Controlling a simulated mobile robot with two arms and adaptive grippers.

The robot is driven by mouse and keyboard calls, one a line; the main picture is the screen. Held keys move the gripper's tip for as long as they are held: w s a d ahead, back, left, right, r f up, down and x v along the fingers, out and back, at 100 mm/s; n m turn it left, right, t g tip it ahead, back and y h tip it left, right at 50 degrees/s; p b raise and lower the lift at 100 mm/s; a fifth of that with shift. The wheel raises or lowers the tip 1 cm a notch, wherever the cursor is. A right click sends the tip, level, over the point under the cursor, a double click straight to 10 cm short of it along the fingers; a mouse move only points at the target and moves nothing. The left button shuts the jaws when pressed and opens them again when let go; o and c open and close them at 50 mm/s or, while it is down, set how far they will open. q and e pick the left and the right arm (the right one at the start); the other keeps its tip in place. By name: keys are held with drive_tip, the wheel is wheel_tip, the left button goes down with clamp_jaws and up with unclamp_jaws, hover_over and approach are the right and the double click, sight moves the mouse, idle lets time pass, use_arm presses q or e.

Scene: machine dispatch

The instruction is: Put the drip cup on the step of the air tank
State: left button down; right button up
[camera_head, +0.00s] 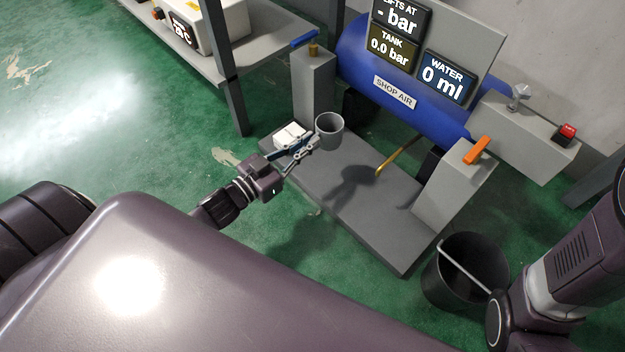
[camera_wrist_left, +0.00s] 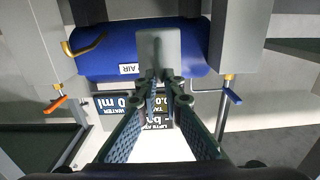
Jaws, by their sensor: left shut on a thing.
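The drip cup (camera_head: 330,133) is a small grey cup, upright with its open top showing in the head view. My left gripper (camera_head: 313,143) is shut on its near side. In the left wrist view the cup (camera_wrist_left: 158,50) is a grey shape at the tips of my left fingers (camera_wrist_left: 157,84). The step (camera_head: 345,205) is the flat grey plate in front of the blue air tank (camera_head: 355,50). The cup is over the left part of the step, and a shadow lies apart from it, so it seems held above. My right gripper is out of view.
A white block (camera_head: 290,136) is beside the left fingers at the step's left end. Grey posts (camera_head: 314,85) and (camera_head: 452,190) flank the step. A brass drain pipe (camera_head: 398,155) juts over it. A black bucket (camera_head: 455,285) stands front right. The step's front middle is bare.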

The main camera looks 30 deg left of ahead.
use_arm(q)
wheel_tip(320, 180, down, 15)
drive_tip(key=b, duration=1)
drive_tip(key=shift+r+b, duration=0.1)
drive_tip(key=shift+b, duration=0.2)
drive_tip(key=shift+r, duration=0.1)
drive_tip(key=c, duration=2.1)
unclamp_jaws()
